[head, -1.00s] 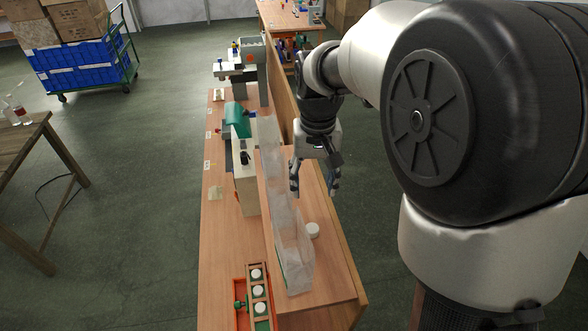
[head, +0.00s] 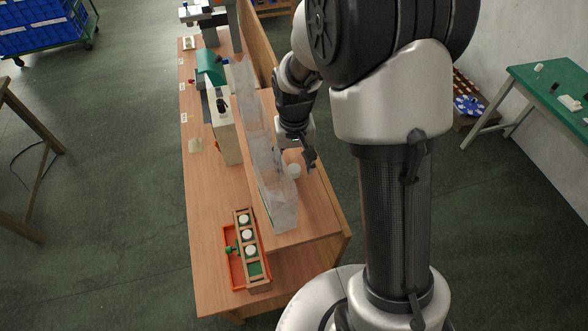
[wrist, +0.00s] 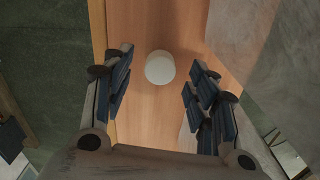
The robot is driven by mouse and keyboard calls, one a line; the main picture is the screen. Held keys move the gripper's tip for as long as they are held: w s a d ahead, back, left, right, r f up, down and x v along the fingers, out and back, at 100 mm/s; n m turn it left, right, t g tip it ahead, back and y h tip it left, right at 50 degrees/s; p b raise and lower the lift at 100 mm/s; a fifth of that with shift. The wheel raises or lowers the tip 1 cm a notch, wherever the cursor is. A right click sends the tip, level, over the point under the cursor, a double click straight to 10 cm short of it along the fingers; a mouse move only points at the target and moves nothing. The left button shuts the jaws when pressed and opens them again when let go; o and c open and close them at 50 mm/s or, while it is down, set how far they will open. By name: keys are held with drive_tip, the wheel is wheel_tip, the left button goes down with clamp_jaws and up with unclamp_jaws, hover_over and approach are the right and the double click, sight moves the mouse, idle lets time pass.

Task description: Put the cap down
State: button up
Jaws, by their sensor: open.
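A white round cap (head: 294,171) rests on the raised wooden shelf (head: 312,212), just right of the clear upright panels. My gripper (head: 298,161) is open, pointing down close over the cap; one finger shows at the cap's right, and the other is partly hidden by the panels. In the wrist view the cap (wrist: 160,67) lies on the wood between the two spread fingers (wrist: 163,75), with a gap on each side. Whether the fingertips are down at the cap's height is hard to tell.
Clear panels (head: 265,165) stand along the shelf's left side, close to my gripper. A red tray (head: 233,274) with a wooden rack (head: 256,284) holds three white caps on the lower bench. A green machine (head: 211,66) stands farther back. The shelf's front end is bare.

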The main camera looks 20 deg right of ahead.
drive_tip(key=shift+f, duration=0.95)
drive_tip(key=shift+c, duration=0.2)
drive_tip(key=c, duration=0.9)
drive_tip(key=shift+o, duration=0.2)
drive_tip(key=shift+r, duration=0.15)
